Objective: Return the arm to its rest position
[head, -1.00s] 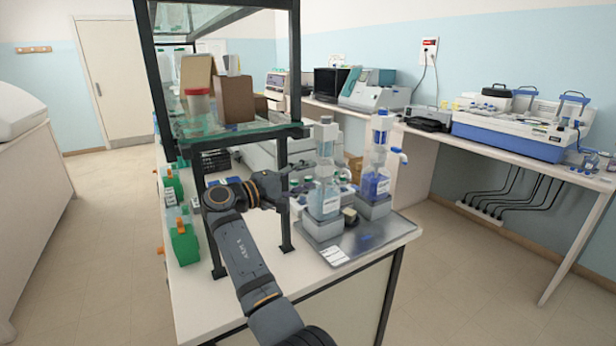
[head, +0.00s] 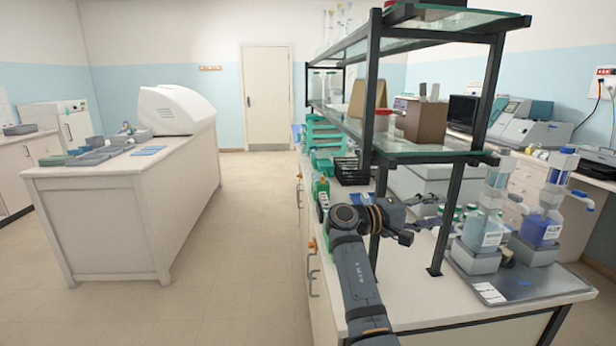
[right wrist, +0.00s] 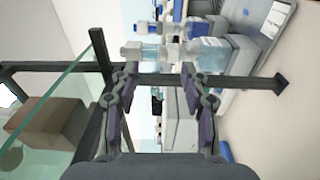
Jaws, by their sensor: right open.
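My right arm reaches over the bench in the head view, and its gripper (head: 408,232) is beside the black shelf post, near the bench's front end. The right wrist view shows its two fingers (right wrist: 160,95) spread apart with nothing between them. A shelf post lies across the view just beyond the fingertips; I cannot tell whether they touch. Two dispenser bottles, one pale blue (head: 484,232) and one dark blue (head: 541,228), stand on grey blocks on a metal tray (head: 520,286) to the right of the gripper. My left gripper is not in view.
The glass-shelved rack (head: 430,157) stands over the bench close to my right arm, with a brown box (head: 426,122) on its shelf. Green racks (head: 322,139) stand further back. Another bench (head: 110,185) is at the left, with open floor between.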

